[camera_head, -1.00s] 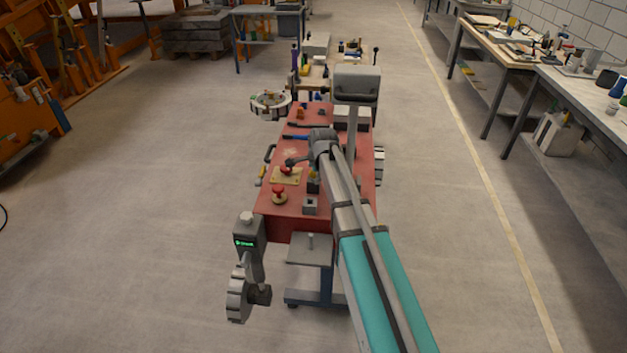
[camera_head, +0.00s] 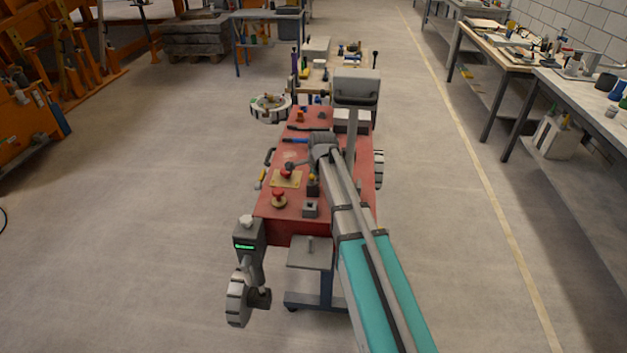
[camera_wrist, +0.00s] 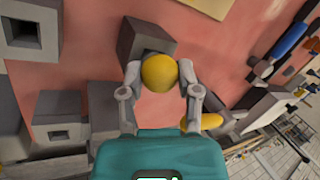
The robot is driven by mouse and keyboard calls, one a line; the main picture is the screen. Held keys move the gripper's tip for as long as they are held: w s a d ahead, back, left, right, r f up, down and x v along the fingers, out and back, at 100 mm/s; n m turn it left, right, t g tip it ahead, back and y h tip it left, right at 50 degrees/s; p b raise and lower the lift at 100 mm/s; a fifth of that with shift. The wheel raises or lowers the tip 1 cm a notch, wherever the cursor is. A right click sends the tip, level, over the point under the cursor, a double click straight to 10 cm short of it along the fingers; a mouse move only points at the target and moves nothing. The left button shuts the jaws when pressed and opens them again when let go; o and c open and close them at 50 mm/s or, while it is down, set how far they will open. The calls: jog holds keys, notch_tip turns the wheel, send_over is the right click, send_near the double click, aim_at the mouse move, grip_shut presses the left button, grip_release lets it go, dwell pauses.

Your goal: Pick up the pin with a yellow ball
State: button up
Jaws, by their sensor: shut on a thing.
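The yellow ball of the pin (camera_wrist: 160,72) shows in the middle of the wrist view, between the two grey fingers of my gripper (camera_wrist: 160,77), which are shut on it. A dark grey block (camera_wrist: 145,38) lies just behind the ball on the red table top (camera_wrist: 95,35). The pin's shaft is hidden behind the ball, so I cannot tell whether it is in the block or clear of it. In the head view the arm reaches over the red table (camera_head: 345,222), and the fingers are not clearly visible.
Grey blocks with square holes (camera_wrist: 62,130) stand on the left in the wrist view. A yellow handle (camera_wrist: 203,122) is close to the right finger. Red knobs (camera_head: 279,195) stand on the table's left side. A grey box on a post (camera_head: 357,85) rises behind the arm.

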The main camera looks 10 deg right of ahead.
grip_shut()
jog(key=shift+r, duration=0.15)
notch_tip(320, 180, up, 7)
jog(key=p, duration=0.7)
jog(key=s+d, duration=0.2)
jog(key=s, duration=1.5)
jog(key=shift+s+d, duration=0.4)
